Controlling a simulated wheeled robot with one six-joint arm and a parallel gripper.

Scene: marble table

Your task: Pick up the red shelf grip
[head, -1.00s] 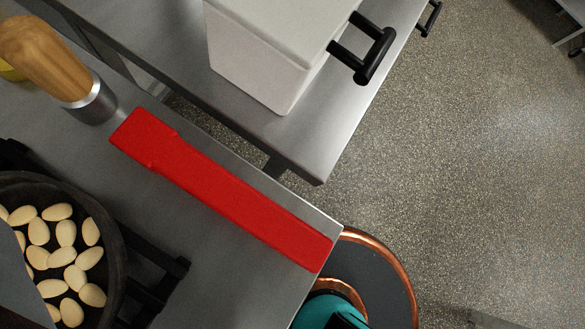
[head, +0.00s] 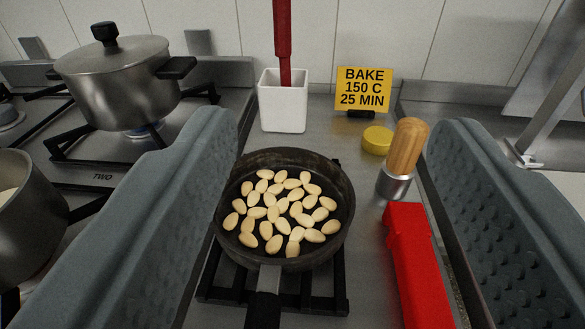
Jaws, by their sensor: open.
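The red shelf grip (head: 418,265) is a long red bar lying on the steel counter at the lower right, running towards the bottom edge of the picture. Its near end is cut off by the frame. My gripper (head: 335,145) is open, with one grey textured finger at the left and one at the right. The red grip shows between the fingers, close to the right one. Nothing is held.
A dark pan (head: 348,210) of pale almonds stands on a burner grate left of the grip. Behind the grip are a wood-handled tool (head: 407,148) and a yellow lid (head: 377,139). A white holder (head: 283,101), yellow sign (head: 362,89) and steel pot (head: 122,82) stand farther back.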

